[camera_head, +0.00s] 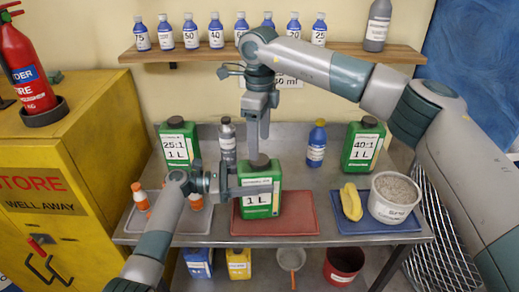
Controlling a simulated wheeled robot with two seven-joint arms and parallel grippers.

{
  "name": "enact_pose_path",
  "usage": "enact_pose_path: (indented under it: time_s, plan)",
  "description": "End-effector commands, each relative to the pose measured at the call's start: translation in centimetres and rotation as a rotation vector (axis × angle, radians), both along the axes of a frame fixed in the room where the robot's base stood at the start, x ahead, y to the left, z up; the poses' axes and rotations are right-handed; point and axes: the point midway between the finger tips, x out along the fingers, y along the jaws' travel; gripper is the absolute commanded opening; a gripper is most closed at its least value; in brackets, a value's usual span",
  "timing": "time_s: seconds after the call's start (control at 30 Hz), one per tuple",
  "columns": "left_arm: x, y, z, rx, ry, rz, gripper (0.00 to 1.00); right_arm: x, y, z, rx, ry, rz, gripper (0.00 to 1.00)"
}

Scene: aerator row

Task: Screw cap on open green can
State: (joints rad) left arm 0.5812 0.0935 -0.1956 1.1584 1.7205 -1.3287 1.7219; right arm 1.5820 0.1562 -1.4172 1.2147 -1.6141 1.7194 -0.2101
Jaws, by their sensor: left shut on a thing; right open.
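A green can (261,181) with a "1 L" label stands upright on the red mat (304,221) at the middle of the bench. A dark round cap (260,160) shows on its top; I cannot tell whether it is screwed down. My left gripper (236,189) is shut on this can from its left side and covers part of the label. My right gripper (258,130) points down just above the cap, open, with its fingers apart and nothing between them. Two other green cans, marked 25:1 (180,145) and 40:1 (363,146), stand at the back with dark caps on.
A grey bottle (228,140) and a blue bottle (316,146) stand behind the can. A blue mat (372,225) at right holds a yellow cloth (351,202) and a grit tub (393,198). Orange-topped bottles (140,197) stand on the left tray. A bottle shelf (290,49) hangs above.

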Motion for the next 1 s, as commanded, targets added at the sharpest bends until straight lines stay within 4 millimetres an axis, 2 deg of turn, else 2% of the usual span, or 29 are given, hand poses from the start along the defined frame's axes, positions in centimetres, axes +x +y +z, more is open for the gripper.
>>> enact_pose_path:
  time_s: [0.2, 0.4, 0.8, 0.83, 0.9, 1.0]
  plan:
    - [0.0, 0.0, -0.1, 0.001, 0.002, 0.000, 0.00, 0.1, 0.0, 4.0, 0.000, -0.003, -0.001, 0.63]
    - [0.0, 0.0, -0.1, 0.001, 0.002, 0.000, 0.00, 0.1, 0.0, 6.2, 0.001, -0.001, 0.000, 0.63]
    - [0.0, 0.0, -0.1, 0.000, 0.002, 0.000, 0.00, 0.0, 0.0, 6.8, 0.000, 0.000, 0.000, 0.63]
    - [0.0, 0.0, -0.1, 0.000, 0.002, 0.000, 0.63, 0.0, 0.0, 6.8, 0.000, 0.000, -0.001, 0.63]
    - [0.0, 0.0, -0.1, 0.000, 0.002, 0.000, 0.79, 0.0, 0.0, 6.8, 0.000, 0.000, -0.001, 0.63]
    - [0.0, 0.0, 0.0, 0.000, 0.001, 0.000, 0.80, 0.0, 0.0, 6.8, 0.000, 0.000, -0.001, 0.63]
